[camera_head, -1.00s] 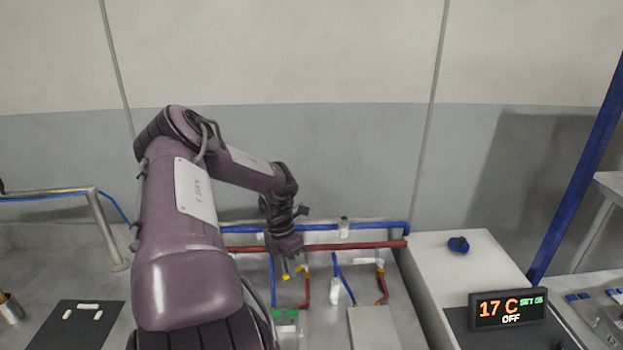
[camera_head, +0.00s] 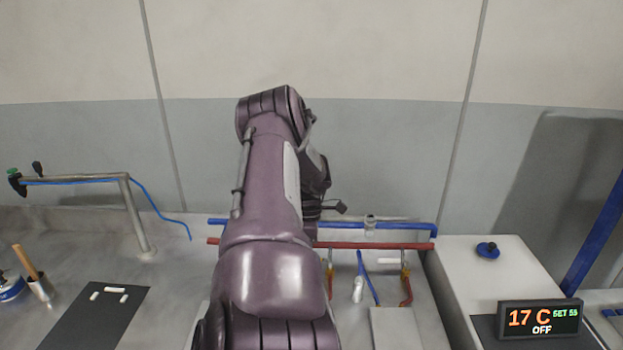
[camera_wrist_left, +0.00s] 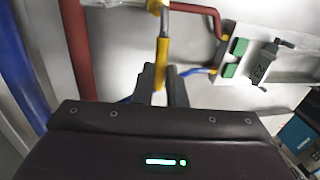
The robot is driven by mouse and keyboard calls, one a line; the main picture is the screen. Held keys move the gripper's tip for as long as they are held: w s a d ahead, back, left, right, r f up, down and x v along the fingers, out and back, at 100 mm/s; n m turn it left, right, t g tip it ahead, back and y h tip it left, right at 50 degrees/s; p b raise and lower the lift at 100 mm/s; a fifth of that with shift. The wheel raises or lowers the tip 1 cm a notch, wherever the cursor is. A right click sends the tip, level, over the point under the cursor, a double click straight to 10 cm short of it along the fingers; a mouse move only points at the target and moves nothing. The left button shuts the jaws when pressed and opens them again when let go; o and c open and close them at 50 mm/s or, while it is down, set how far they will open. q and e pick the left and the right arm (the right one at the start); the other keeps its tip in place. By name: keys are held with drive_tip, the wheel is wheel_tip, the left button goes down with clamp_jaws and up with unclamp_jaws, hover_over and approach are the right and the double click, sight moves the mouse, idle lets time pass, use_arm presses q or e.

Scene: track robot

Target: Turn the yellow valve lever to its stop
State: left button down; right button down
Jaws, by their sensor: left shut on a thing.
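The yellow valve lever (camera_wrist_left: 162,49) shows in the left wrist view as a narrow yellow bar below a metal valve stem. My left gripper (camera_wrist_left: 160,74) is shut on this lever, with one dark finger on each side of its lower part. In the head view my left arm stands in front of the pipes and hides the gripper and the lever. My right gripper is in neither view.
A red pipe (camera_head: 380,245) and a blue pipe (camera_head: 400,228) run along the back of the bench. A small white bottle (camera_head: 357,290) stands near them. A display (camera_head: 540,318) reading 17 C, OFF is at right. A dark mat (camera_head: 95,318) lies at left.

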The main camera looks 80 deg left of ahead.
use_arm(q)
drive_tip(key=shift+w+a, duration=0.1)
drive_tip(key=shift+w, duration=0.05)
idle(0.3)
drive_tip(key=c, duration=1.5)
unclamp_jaws()
drive_tip(key=shift+o, duration=0.2)
wheel_tip(320, 180, up, 8)
drive_tip(key=a+b, duration=0.1)
drive_tip(key=shift+w+a+f+b, duration=0.15)
drive_tip(key=shift+a+b, duration=0.05)
drive_tip(key=shift+b, duration=0.1)
